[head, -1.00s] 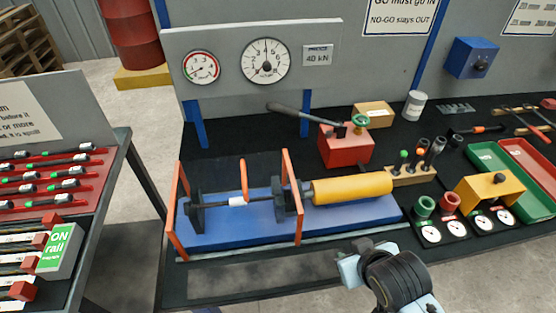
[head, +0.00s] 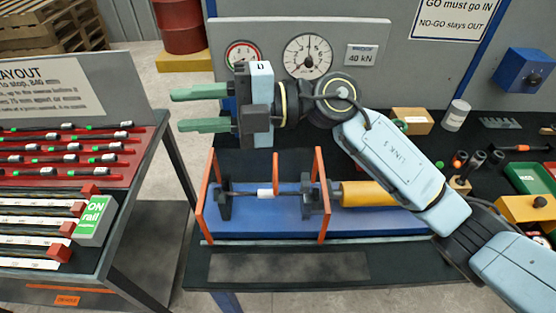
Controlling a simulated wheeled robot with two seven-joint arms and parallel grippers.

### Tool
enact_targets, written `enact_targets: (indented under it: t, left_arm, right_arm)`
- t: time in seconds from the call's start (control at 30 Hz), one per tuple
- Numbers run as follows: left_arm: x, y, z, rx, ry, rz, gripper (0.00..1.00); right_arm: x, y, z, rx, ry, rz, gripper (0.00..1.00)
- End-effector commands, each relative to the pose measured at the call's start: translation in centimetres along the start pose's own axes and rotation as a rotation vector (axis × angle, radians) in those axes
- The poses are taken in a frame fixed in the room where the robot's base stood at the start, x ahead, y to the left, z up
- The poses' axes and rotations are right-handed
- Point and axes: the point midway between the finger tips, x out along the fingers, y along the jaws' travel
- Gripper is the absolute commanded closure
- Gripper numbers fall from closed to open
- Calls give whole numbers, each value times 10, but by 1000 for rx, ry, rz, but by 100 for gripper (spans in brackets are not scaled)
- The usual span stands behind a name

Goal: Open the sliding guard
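The sliding guard (head: 322,190) shows as an orange-edged frame with see-through sides around a blue test bed (head: 290,229). An upright orange bar, which looks like its handle (head: 275,171), stands at its middle. Inside, a thin rod with a white sleeve (head: 264,193) lies between two dark blocks. My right gripper (head: 179,111) is open and empty, with its green fingers pointing left. In the picture it is above the guard's left part and apart from it, in front of the gauge panel. My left gripper is not in view.
A gauge panel (head: 376,80) stands behind the guard. A yellow cylinder (head: 362,194) lies to the guard's right, partly behind my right arm. A rack table (head: 84,189) with red trays stands left. A bare dark strip (head: 290,266) lies in front of the bed.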

Motion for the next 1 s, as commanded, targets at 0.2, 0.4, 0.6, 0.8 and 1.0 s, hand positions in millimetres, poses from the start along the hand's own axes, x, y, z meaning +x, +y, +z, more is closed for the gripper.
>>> enact_targets:
  t: [0.2,0.4,0.6,0.8,1.0]
  left_arm:
    - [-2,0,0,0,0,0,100]
    - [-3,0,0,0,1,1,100]
    - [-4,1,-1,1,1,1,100]
    - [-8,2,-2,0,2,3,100]
    - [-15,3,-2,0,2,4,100]
  right_arm:
    - [-41,-58,28,-83,28,-744,67]
    - [-116,-62,60,-46,-121,-1223,67]
    - [-149,-56,71,-11,-210,-1397,67]
    - [-148,-79,74,-5,-211,-1407,67]
    - [-140,-120,80,-6,-208,-1404,67]
